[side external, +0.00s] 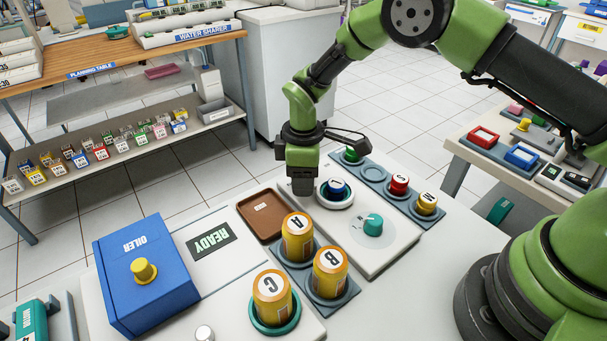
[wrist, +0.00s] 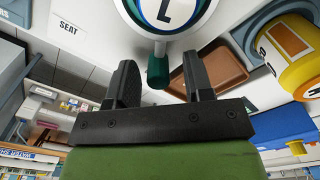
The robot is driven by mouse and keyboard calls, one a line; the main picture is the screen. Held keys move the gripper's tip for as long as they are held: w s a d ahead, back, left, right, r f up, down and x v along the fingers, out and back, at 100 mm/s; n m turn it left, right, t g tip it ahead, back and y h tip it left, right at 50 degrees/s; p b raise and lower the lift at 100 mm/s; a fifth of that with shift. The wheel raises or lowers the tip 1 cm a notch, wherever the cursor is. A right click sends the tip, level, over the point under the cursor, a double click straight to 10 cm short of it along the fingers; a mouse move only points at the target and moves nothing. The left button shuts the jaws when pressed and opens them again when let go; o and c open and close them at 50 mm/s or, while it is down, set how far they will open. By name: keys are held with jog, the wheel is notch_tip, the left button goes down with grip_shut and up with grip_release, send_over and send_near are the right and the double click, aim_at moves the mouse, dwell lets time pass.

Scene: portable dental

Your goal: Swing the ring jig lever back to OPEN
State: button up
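The ring jig (side external: 336,193) is a round white ring around a blue cap on the white panel. In the wrist view the jig (wrist: 192,18) is cut off by the top edge, with an "L" on its cap. Its lever (wrist: 158,64) is a short grey rod with a dark teal knob, pointing toward my gripper. My gripper (wrist: 160,62) is open, with the knob between its fingers and a gap visible on both sides. In the side view my gripper (side external: 302,188) is low beside the jig's left edge and hides the lever. No OPEN mark is readable.
A brown tray (side external: 263,214) lies left of the jig. Yellow cans A (side external: 297,240), B (side external: 330,273) and C (side external: 271,298) stand in front. A teal dial (side external: 373,224) and red (side external: 398,184) and yellow (side external: 426,204) capped pieces are right.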

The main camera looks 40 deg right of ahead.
notch_tip(320, 180, up, 10)
dwell(0.5)
notch_tip(320, 180, up, 8)
jog(key=m+t, duration=0.1)
jog(key=m, duration=0.2)
send_over(319, 189)
jog(key=s+d+r+m+t+y, duration=0.1)
jog(key=s+d+r+m+t, duration=0.1)
jog(key=s+r+m, duration=0.4)
jog(key=s+d+r+m+t, duration=0.1)
jog(key=s+r+m+t, duration=0.1)
jog(key=s, duration=0.6)
jog(key=s+d+r+m+t+y, duration=0.1)
jog(key=s+r+m+t, duration=0.1)
jog(key=s, duration=0.5)
jog(key=shift+s+d+m, duration=0.35)
jog(key=shift+m, duration=0.35)
